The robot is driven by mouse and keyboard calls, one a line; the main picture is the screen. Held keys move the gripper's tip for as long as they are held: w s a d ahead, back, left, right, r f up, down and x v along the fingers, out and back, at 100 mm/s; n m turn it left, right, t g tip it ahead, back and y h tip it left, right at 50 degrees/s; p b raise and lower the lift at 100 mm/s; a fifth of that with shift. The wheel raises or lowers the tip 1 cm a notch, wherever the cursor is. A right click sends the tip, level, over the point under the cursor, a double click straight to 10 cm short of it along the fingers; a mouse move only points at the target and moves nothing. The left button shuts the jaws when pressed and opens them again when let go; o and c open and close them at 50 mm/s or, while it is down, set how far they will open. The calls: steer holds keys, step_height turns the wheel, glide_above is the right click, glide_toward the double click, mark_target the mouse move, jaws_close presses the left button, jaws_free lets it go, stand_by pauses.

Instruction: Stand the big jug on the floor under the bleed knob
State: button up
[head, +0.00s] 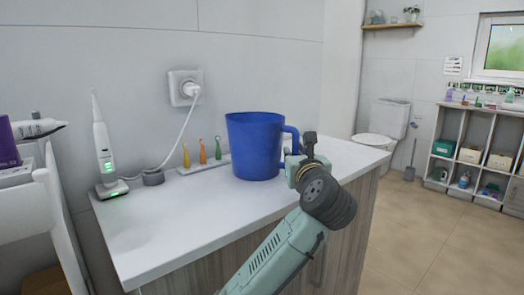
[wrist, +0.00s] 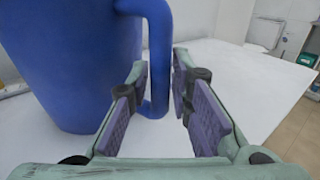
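The big blue jug (head: 254,146) stands upright on the white countertop, its handle (head: 291,139) facing right. In the wrist view the jug (wrist: 62,65) fills the left side, and its handle (wrist: 158,60) comes down between my finger pads. My gripper (head: 300,160) is at the handle's side of the jug. In the wrist view my gripper (wrist: 160,105) is open, with a gap showing between the handle and the right pad; whether the left pad touches the handle I cannot tell. No bleed knob can be made out in either view.
The white countertop (head: 170,225) also holds an electric toothbrush (head: 103,145) on its charger and a rack of small coloured brushes (head: 203,152). A cord runs to the wall socket (head: 185,88). The tiled floor (head: 420,230) at right is clear, with a toilet (head: 383,125) and shelves (head: 470,150) beyond.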

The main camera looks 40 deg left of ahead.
steer(key=shift+w+a, duration=0.15)
jaws_close()
stand_by(0.5)
